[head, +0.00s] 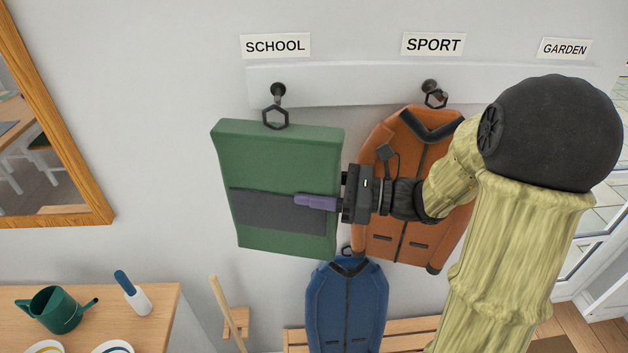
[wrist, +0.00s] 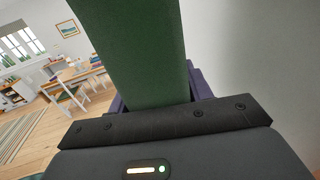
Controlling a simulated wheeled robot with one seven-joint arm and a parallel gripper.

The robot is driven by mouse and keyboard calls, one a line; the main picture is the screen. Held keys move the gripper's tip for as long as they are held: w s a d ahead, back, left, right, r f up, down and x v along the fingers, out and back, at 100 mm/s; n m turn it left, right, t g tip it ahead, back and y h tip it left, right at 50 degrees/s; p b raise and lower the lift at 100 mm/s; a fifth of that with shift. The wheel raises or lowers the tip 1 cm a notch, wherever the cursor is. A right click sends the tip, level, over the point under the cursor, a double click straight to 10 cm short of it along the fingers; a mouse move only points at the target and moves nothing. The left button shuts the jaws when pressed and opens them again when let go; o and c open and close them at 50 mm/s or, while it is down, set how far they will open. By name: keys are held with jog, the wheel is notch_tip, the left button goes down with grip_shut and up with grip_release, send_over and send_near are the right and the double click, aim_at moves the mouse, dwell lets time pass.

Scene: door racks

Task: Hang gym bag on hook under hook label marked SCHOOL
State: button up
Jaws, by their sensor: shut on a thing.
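The green gym bag (head: 285,160) with a dark front pocket is upright in front of the wall, below the SCHOOL label (head: 276,46). Its dark hexagonal loop (head: 275,117) overlaps the SCHOOL hook (head: 278,90) in the head view; whether the loop is around the hook or only in front of it, I cannot tell. My gripper (head: 316,202) is shut on the bag's right side, with a purple finger across the pocket. In the wrist view the bag (wrist: 140,50) stands between the purple fingers (wrist: 200,82).
An orange jacket (head: 383,215) hangs on the hook under the SPORT label (head: 433,44), partly behind my arm. A GARDEN label (head: 565,48) is at right. A blue jacket (head: 345,305) is below, by a wooden bench (head: 410,338). A table (head: 160,300) with a watering can (head: 55,310) is lower left.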

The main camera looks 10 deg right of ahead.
jog(key=shift+s+r, duration=0.1)
jog(key=shift+s, duration=0.05)
jog(key=w+f, duration=0.2)
jog(key=w, duration=0.9)
jog(key=shift+d+f, duration=0.15)
jog(key=shift+f, duration=0.1)
dwell(1.4)
dwell(0.6)
